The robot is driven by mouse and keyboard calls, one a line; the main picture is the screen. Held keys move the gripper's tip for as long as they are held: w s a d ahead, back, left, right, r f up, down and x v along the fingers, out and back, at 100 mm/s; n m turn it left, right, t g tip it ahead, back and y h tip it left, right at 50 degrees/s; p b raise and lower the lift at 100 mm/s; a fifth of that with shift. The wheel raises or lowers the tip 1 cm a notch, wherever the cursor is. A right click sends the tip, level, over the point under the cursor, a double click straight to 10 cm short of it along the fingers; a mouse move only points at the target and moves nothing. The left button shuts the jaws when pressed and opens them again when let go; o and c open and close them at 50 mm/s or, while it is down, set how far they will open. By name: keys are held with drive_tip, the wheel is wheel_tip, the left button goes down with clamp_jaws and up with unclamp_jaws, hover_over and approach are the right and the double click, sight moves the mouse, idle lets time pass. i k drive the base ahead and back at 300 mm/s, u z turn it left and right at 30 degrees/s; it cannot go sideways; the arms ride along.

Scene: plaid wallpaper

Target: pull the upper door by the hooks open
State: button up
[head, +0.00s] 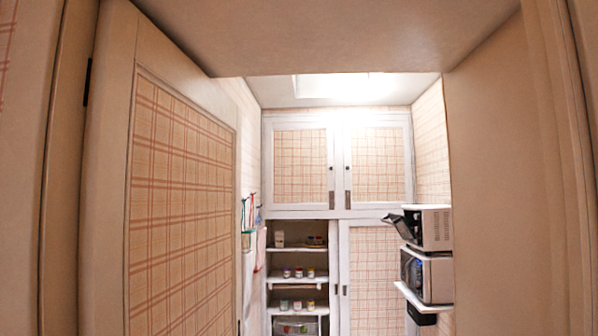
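Two upper cabinet doors with plaid panels and pale frames are on the far wall. The upper left door (301,165) is the one nearer the hooks, and it looks shut. It has a small dark knob (331,168) near its right edge and a dark plate lower down. The upper right door (377,165) also looks shut. The hooks (252,198) are on the left wall, small in view, with colored items and cloths hanging there. My gripper is not in view, and nothing shows that I hold anything.
A doorway frames the view, with an open plaid door (180,200) on the left. Below the upper doors are open shelves (297,252) with jars and a plaid lower door (375,275). Microwave-like appliances (428,275) jut from the right wall on a white shelf (424,300).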

sight(300, 162)
drive_tip(key=z, duration=0.15)
drive_tip(key=i, duration=7.15)
drive_tip(key=u, duration=0.15)
